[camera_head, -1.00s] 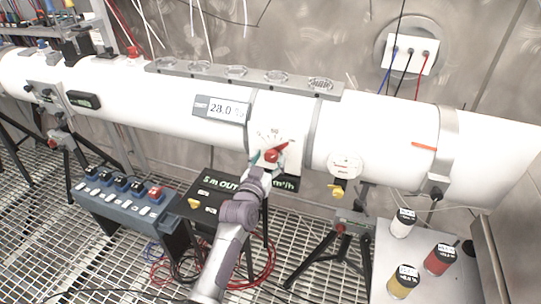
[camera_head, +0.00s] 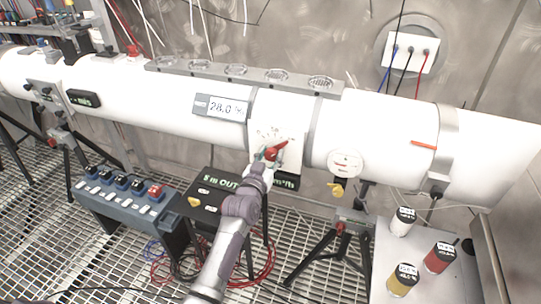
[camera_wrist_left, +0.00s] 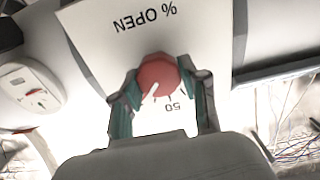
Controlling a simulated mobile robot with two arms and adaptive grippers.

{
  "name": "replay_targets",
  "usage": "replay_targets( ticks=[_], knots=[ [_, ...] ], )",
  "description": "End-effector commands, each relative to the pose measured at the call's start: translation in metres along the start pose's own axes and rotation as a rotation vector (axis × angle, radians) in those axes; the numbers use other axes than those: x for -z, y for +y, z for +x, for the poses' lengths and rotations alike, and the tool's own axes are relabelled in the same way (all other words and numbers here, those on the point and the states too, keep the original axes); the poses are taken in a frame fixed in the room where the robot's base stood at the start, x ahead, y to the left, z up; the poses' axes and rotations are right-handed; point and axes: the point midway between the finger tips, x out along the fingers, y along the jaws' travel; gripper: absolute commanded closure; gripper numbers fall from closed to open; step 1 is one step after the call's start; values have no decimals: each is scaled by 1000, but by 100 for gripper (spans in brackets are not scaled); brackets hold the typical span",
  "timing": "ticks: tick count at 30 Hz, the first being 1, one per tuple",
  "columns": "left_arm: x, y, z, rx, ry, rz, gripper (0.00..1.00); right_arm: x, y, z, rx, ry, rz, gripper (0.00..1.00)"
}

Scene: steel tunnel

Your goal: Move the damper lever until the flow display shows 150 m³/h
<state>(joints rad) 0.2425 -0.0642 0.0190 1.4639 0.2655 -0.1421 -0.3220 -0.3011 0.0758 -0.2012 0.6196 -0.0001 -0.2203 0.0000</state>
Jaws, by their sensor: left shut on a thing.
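The damper lever, with a red round hub (camera_head: 271,154), sits on a white plate on the front of the big white duct. In the left wrist view its red hub (camera_wrist_left: 158,77) and pale pointer lie beside the "50" mark of a "% OPEN" scale. My left gripper (camera_head: 267,156) is shut on the lever, with teal fingertips on both sides of the red hub. The black flow display (camera_head: 287,182) below the duct ends in "m³/h". My left arm hides its number. My right gripper is not in view.
A grey display (camera_head: 222,107) on the duct reads about 28.0 %. A blue-grey switch box (camera_head: 127,197) stands lower left. A round gauge (camera_head: 345,163) hangs right of the lever. A table (camera_head: 425,225) at right holds several canisters. Tripod legs and cables crowd the grating below.

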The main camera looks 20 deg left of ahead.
Motion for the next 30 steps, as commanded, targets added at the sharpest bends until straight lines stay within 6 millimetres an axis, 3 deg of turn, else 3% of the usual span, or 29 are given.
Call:
replay_targets(
  ticks=[30],
  knots=[
    [-1,-2,0,0,0,-602,91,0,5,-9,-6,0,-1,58]
  ],
)
